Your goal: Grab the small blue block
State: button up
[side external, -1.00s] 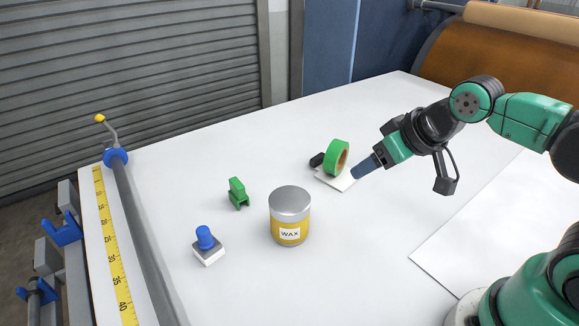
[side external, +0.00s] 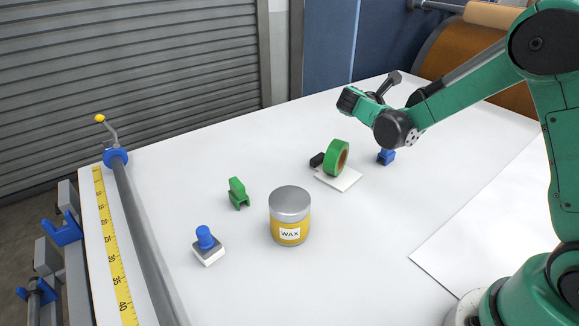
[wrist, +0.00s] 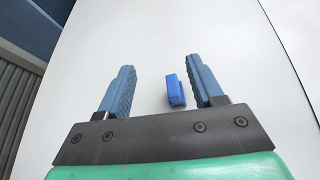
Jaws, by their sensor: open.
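The small blue block (side external: 386,156) sits on the white table, right of the green tape roll and below my arm in the side view. In the wrist view the blue block (wrist: 176,90) lies between the lines of my two blue fingers, much closer to the right finger. My gripper (wrist: 161,82) is open and empty, with a wide gap between the fingers. I cannot tell the height of the fingertips above the table.
A green tape roll (side external: 336,158) stands on a white card (side external: 340,181) beside a small black object (side external: 317,160). A wax tin (side external: 290,215), a green clip-like piece (side external: 238,193) and a blue-knobbed white block (side external: 207,246) stand further left. The table around the blue block is mostly clear.

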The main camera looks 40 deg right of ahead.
aim_at(389, 156)
jog(key=shift+n+h, duration=0.4)
jog(key=f, duration=0.7)
jog(key=shift+w+d+f, duration=0.1)
jog(key=shift+d+f, duration=0.05)
jog(key=shift+d, duration=0.25)
jog(key=shift+d+f, duration=0.1)
jog(key=shift+f, duration=0.05)
jog(key=shift+x, duration=2.4)
grip_shut()
